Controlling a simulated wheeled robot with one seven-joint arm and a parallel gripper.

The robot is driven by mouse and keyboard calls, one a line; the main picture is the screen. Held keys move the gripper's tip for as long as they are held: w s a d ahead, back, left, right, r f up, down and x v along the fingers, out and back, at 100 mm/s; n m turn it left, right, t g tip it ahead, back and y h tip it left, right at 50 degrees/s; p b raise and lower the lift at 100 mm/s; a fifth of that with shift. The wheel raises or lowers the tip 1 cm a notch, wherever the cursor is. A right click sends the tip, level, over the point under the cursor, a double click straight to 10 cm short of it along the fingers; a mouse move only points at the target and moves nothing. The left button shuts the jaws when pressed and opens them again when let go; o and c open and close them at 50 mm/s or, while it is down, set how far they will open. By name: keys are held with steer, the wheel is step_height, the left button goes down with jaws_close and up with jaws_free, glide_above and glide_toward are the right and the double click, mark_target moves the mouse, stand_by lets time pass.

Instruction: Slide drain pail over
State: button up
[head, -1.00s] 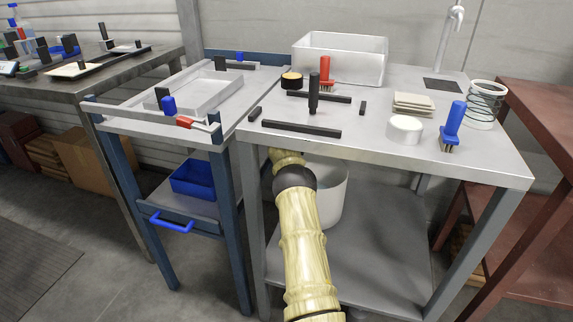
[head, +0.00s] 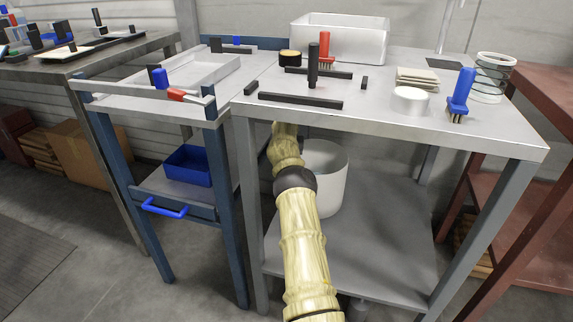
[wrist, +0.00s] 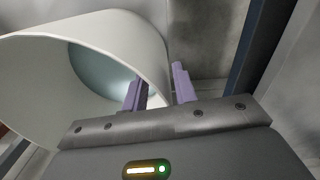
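The white drain pail (head: 332,185) stands on the lower shelf under the sink table, partly hidden behind my arm in the head view. In the wrist view the pail (wrist: 40,75) fills the left side, with its open mouth towards me and a pale bluish surface inside. My gripper (wrist: 159,88) is open, with two purple fingers. The left finger shows inside the pail's mouth and the right finger outside it, with the rim wall between them. I see a gap beside the wall and cannot tell whether either finger touches it. The head view hides my gripper under the tabletop.
The grey table (head: 400,122) overhangs my arm, with its legs on both sides. The lower shelf (head: 385,240) is bare to the right of the pail. A blue-framed cart (head: 232,220) with a blue bin (head: 190,165) stands close on the left.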

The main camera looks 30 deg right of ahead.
steer(key=shift+f+b, duration=0.5)
steer(key=shift+f, duration=0.45)
jaws_close()
stand_by(0.8)
